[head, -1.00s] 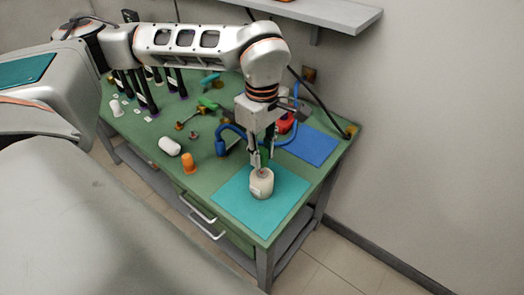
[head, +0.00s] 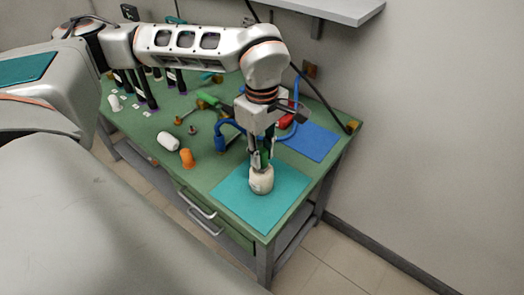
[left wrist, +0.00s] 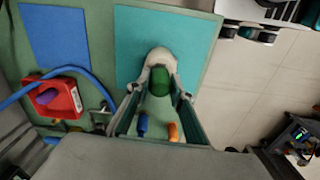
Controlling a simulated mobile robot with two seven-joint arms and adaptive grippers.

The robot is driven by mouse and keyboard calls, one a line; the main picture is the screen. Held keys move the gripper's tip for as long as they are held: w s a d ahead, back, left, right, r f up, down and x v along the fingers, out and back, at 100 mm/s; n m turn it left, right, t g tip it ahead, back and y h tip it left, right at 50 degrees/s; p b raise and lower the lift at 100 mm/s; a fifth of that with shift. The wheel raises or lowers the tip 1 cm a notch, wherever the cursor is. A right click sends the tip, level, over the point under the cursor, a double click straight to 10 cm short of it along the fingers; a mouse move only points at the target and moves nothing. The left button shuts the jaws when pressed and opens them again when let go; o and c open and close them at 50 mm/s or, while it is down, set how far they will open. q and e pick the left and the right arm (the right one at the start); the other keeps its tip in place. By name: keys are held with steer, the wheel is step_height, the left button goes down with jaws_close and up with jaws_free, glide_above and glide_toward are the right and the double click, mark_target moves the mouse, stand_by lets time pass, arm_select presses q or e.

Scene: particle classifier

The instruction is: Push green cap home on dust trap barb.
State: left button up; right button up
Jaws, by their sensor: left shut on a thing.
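The dust trap (head: 261,183) is a pale, rounded jar standing upright on the teal mat (head: 232,190); it also shows in the left wrist view (left wrist: 157,57). My left gripper (head: 261,164) points down directly above it. It is shut on the green cap (left wrist: 160,87), which sits between the fingertips over the jar's top. In the head view the cap shows only as a bit of dark green between the fingers. The barb is hidden under the cap and fingers, so I cannot tell how far the cap is on it. My right gripper is out of view.
An orange cap (head: 187,158) and a white bottle (head: 168,141) lie left of the mat. A blue hose (head: 221,139) and a red box (left wrist: 55,97) are behind the gripper. A blue mat (head: 310,142) is at the back right. The teal mat's front is clear.

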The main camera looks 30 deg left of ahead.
mark_target(261, 151)
arm_select(q)
steer(key=shift+f, duration=0.5)
steer(key=o, duration=1.1)
steer(key=shift+c, duration=0.2)
steer(key=shift+r, duration=0.1)
step_height(261, 151, up, 12)
steer(key=shift+s, duration=0.1)
